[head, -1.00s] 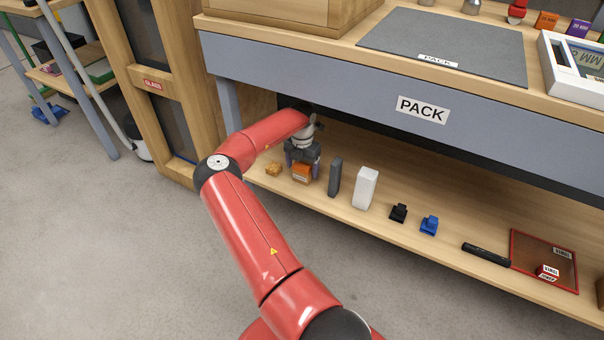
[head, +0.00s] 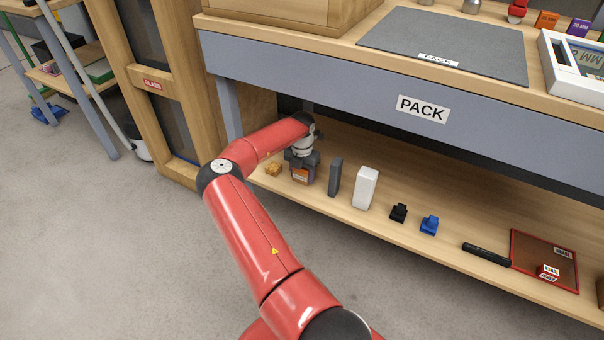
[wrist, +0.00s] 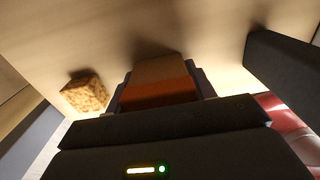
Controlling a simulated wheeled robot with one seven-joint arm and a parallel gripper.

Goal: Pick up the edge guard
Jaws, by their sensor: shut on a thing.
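An orange and brown block (head: 300,177), which I take to be the edge guard, stands on the lower shelf under the PACK bench. My gripper (head: 303,172) is over it from above, with the fingers down along its sides. In the wrist view the edge guard (wrist: 158,82) sits between the two fingers of my gripper (wrist: 160,88), and the jaws are shut on it. Part of it is hidden by the fingers and gripper body. I cannot see a gap between it and the shelf.
A small tan block (head: 273,169) lies just left of the gripper. A dark grey slab (head: 335,177) and a white block (head: 365,188) stand to the right, then black (head: 398,212) and blue (head: 429,225) pieces. The bench front (head: 340,85) overhangs the shelf.

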